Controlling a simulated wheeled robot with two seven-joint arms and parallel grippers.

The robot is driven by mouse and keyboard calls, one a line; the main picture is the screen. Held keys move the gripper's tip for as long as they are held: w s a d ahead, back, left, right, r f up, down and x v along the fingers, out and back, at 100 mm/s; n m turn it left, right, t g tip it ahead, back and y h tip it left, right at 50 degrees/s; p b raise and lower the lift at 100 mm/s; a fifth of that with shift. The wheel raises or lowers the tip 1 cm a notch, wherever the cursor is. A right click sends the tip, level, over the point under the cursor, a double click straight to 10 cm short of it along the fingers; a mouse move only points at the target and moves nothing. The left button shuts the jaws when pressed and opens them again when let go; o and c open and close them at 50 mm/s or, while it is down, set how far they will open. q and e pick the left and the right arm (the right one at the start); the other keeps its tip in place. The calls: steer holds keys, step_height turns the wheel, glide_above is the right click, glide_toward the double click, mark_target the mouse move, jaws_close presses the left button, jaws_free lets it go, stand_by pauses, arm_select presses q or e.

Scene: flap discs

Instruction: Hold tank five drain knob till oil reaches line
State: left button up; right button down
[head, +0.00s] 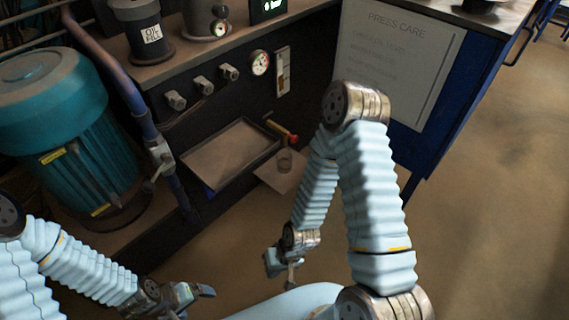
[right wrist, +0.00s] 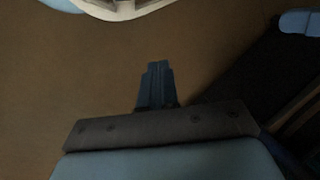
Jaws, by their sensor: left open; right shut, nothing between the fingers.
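A red knob (head: 292,138) sits on the end of a brass-coloured fitting low on the dark press front. A small clear cup (head: 284,160) stands below it on a flat board (head: 283,177). A narrow upright sight gauge (head: 283,72) is higher up; its oil level and line are too small to read. No tank number is legible. My left gripper (head: 196,294) is open and empty over the floor, at the lower left. My right gripper (head: 285,272) is shut and empty, below and apart from the red knob; its closed fingers (right wrist: 155,85) show in the right wrist view.
Several grey valves (head: 203,86) and a round dial (head: 260,64) line the press front. A shallow tray (head: 225,155) juts out below them. A teal motor (head: 60,120) and a blue pipe (head: 145,122) stand left. A "PRESS CARE" board (head: 395,60) hangs right. Open floor (head: 480,210) lies right.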

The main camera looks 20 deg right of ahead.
mark_target(296, 140)
steer(key=d+f+m+g+b, duration=0.25)
steer(key=d+f+m, duration=0.2)
steer(key=m, duration=0.35)
steer(key=w+d+r+m+t+y+b, duration=0.3)
steer(key=w+d+m+t, duration=0.15)
steer(key=w+m, duration=0.25)
steer(key=w+d+r+m+t+y+b, duration=0.2)
steer(key=w+d+m+t+y, duration=0.2)
steer(key=w+d+m, duration=0.3)
steer(key=w+d+r+m+t+h, duration=0.1)
steer(key=w+d+r+m+t, duration=0.1)
steer(key=d, duration=0.3)
steer(key=w+d+r+m+t+h+b, duration=0.1)
steer(key=w+d+r+m+t, duration=0.1)
steer(key=d+r+m+t, duration=0.1)
steer(key=w+d+r+m+t+h+b, duration=0.1)
steer(key=w+d+r+m+t+h, duration=0.1)
steer(key=d, duration=0.5)
steer(key=w+r+t, duration=0.1)
steer(key=t, duration=0.1)
steer(key=shift+r+m+t, duration=0.3)
steer(key=shift+r+t, duration=0.05)
steer(key=shift+t, duration=0.05)
steer(key=shift+w, duration=0.1)
steer(key=b+x, duration=0.1)
steer(key=x, duration=1.3)
steer(key=shift+f, duration=0.1)
